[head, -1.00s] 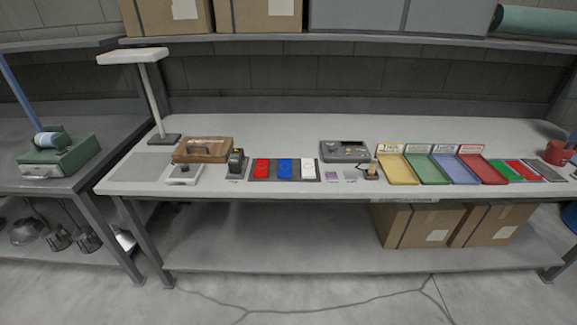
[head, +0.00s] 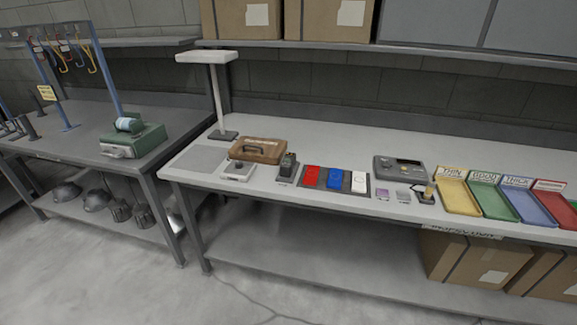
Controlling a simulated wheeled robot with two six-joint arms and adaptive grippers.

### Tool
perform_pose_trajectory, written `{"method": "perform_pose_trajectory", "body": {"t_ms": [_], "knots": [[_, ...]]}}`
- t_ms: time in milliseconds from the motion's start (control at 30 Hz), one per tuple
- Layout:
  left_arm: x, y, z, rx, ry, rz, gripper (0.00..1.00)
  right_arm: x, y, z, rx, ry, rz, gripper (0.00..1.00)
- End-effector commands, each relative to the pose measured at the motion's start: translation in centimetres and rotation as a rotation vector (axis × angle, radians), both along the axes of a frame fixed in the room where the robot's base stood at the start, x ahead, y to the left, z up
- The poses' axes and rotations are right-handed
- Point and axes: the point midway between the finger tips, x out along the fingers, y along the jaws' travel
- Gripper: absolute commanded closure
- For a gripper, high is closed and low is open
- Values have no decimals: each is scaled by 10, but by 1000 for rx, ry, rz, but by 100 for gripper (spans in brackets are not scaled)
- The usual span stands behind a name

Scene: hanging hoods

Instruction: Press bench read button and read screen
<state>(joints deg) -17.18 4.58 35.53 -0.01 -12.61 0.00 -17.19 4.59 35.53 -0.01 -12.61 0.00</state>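No part labelled as a read button or a screen can be made out at this distance. On the long grey workbench (head: 300,215) stands a small black upright device (head: 288,166). Left of it is a small pale device (head: 238,171) with a dark top part. A dark grey tray or box (head: 398,169) with small parts on it sits farther right. A green box-shaped unit (head: 134,141) with a cylinder on top stands on the left bench. I cannot tell which of these carries the button or screen. Neither of my grippers is in view.
A dark mat holds red (head: 312,177), blue (head: 337,178) and white (head: 358,181) pieces. A brown case (head: 257,150), a lamp post (head: 219,100) and coloured trays (head: 458,196) also stand on the workbench. Cardboard boxes (head: 470,258) lie below. The floor in front is clear.

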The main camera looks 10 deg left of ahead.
Motion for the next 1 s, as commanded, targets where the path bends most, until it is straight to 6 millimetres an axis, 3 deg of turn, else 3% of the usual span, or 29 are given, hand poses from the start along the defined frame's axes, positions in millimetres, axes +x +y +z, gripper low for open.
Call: {"method": "perform_pose_trajectory", "body": {"t_ms": [33, 233, 1000], "knots": [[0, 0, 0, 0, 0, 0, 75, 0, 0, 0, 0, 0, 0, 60], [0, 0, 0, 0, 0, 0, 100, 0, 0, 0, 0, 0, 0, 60], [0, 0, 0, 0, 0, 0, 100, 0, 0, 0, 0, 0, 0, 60]]}}
